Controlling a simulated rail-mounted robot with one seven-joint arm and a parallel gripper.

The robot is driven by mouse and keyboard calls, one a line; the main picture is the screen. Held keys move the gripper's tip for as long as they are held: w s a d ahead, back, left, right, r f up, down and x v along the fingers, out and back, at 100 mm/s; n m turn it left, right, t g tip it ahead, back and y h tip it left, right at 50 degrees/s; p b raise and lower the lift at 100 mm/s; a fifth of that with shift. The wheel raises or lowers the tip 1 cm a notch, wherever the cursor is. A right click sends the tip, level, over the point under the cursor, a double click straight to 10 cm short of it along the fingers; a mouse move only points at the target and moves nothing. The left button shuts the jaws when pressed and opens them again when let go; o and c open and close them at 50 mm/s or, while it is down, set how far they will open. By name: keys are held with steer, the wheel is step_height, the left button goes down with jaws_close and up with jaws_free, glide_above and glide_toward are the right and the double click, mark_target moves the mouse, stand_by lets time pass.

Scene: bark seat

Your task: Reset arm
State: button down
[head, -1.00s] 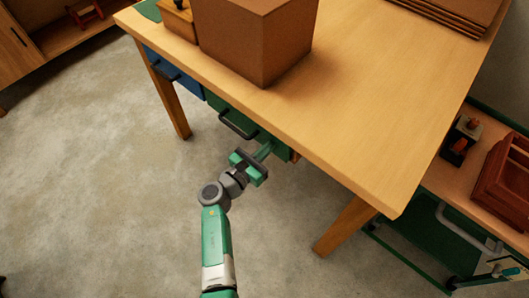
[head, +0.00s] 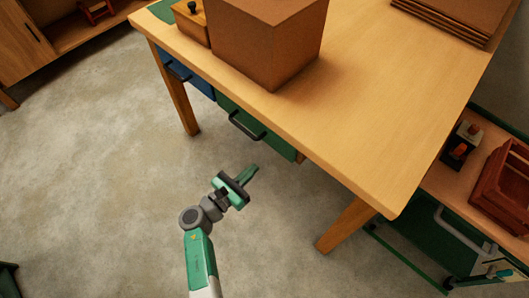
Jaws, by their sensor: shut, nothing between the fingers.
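My gripper (head: 253,170) is on the green and grey arm in the lower middle of the head view. Its fingers are together with nothing between them, and they point up and to the right. It is over the bare floor, in front of the table and apart from it. The green drawer (head: 235,117) with a dark bar handle (head: 247,127) is under the table edge, just above the gripper in the picture, and it looks closed.
The wooden table (head: 390,110) carries a large brown box (head: 264,40) and a small wooden box (head: 190,22). A blue drawer (head: 186,74) is at left. A side bench at right holds a red-brown crate (head: 502,185). Concrete floor (head: 100,170) is free at left.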

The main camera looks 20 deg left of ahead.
steer(key=v, duration=0.3)
steer(key=shift+s+a+p, duration=0.15)
steer(key=shift+s+p, duration=0.2)
steer(key=w+d+r+m+g+p, duration=0.1)
steer(key=w+d+r+m, duration=0.2)
steer(key=w+r+m, duration=0.35)
steer(key=w+d+r+m+g+p, duration=0.1)
steer(key=w+d+r+m, duration=0.2)
steer(key=r+m, duration=0.6)
steer(key=d+r+m+t+y, duration=0.1)
steer(key=d+r+m, duration=0.3)
steer(key=r, duration=0.8)
steer(key=d+r+m+t+y, duration=0.1)
steer(key=d+r+m, duration=0.25)
steer(key=r, duration=0.75)
steer(key=s+d+r+m+t+y+p, duration=0.1)
steer(key=s+d+r+m+t, duration=0.2)
steer(key=s+r, duration=0.5)
steer(key=s+d+r+m+t+y+p, duration=0.2)
steer(key=s+r+m, duration=0.15)
steer(key=r, duration=0.85)
steer(key=s+d+r+m+t+y+p, duration=0.1)
steer(key=s+d+r+m+t, duration=0.2)
steer(key=s+r, duration=0.55)
step_height(320, 180, up, 37)
steer(key=w+p, duration=0.2)
steer(key=p, duration=3.4)
steer(key=shift+w+a+y, duration=0.3)
steer(key=shift+w+a, duration=0.1)
steer(key=shift+a, duration=0.1)
